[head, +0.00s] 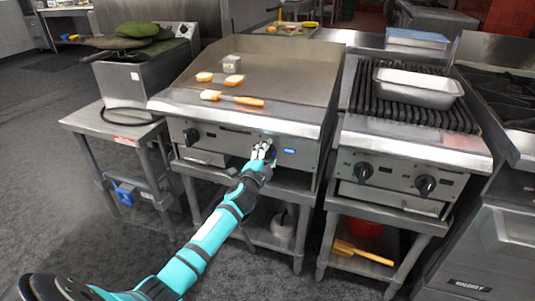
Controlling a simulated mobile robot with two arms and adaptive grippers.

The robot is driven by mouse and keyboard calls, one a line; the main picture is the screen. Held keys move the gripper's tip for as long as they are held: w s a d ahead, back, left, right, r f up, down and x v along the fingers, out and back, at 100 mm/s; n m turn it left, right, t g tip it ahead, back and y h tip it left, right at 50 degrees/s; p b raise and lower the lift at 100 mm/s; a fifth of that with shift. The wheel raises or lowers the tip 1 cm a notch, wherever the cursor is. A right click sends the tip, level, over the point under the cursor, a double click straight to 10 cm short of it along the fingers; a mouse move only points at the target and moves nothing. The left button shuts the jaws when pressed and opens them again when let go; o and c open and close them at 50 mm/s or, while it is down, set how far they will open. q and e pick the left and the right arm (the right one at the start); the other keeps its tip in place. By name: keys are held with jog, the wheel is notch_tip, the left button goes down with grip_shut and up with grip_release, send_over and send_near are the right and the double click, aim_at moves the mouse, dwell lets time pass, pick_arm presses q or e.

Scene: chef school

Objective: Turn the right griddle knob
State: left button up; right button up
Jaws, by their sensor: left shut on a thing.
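The flat-top griddle (290,70) stands in the middle of the head view on a steel stand. Its left knob (191,136) is black and in plain sight on the front panel. My left gripper (263,149) is at the right part of that panel, shut on the right griddle knob. The fingers cover the knob almost wholly, so its angle cannot be read. A small lit blue display (289,151) is just right of the fingers. My right gripper is not in view.
Bread pieces (233,80) and a spatula (238,98) lie on the griddle. A chargrill (413,112) with a metal pan (418,88) and two black knobs stands close on the right. A fryer (150,75) is on the left. Floor (90,235) is free at front left.

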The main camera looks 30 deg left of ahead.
pick_arm(q)
jog(key=shift+f+m, duration=0.2)
jog(key=shift+m, duration=0.9)
jog(key=o, duration=0.8)
jog(key=shift+s, duration=0.15)
jog(key=v, duration=1.2)
